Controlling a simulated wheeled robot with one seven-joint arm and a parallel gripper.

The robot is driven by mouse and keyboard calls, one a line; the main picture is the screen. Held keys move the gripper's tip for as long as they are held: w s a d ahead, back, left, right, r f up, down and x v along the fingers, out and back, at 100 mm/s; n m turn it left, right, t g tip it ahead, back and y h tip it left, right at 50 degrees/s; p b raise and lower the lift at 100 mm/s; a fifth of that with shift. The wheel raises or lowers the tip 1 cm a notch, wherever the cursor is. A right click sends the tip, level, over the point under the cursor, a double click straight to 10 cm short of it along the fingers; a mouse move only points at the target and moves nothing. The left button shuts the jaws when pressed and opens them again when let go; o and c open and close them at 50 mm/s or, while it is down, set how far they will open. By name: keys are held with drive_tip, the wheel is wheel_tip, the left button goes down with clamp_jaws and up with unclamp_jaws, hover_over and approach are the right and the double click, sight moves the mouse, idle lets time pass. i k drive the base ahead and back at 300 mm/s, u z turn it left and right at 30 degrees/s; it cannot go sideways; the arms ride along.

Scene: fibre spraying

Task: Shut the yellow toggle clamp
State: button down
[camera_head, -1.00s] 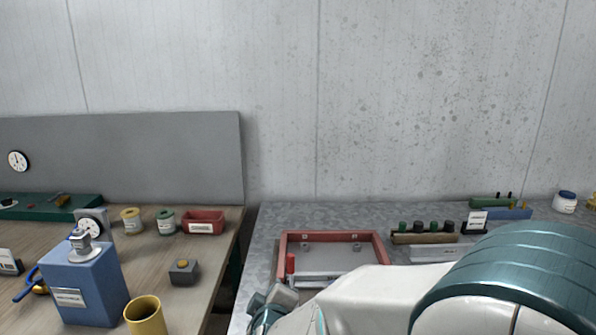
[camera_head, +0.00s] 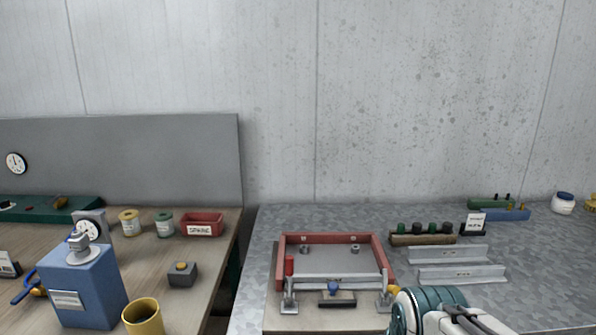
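The yellow toggle clamp (camera_head: 383,301) stands at the front right corner of the red-framed fixture (camera_head: 284,258). Its grey metal base and upright part show. A small yellow bit (camera_head: 394,290), apparently its handle, lies low to the right, right by my arm. My arm's end, with a teal ring and white parts, is at the lower right, close beside this clamp. The fingers cannot be made out, so I cannot tell whether they are open or touch the handle.
A second clamp with an upright red handle (camera_head: 289,266) stands at the fixture's front left. A blue knob (camera_head: 333,288) sits between the clamps. Grey metal rails (camera_head: 460,273) lie to the right. A brown block with dark knobs (camera_head: 423,239) is behind them.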

sight(394, 289)
drive_tip(key=z, duration=0.65)
drive_tip(key=k, duration=1)
drive_tip(key=u, duration=1.05)
drive_tip(key=i, duration=0.5)
drive_tip(key=u, duration=0.05)
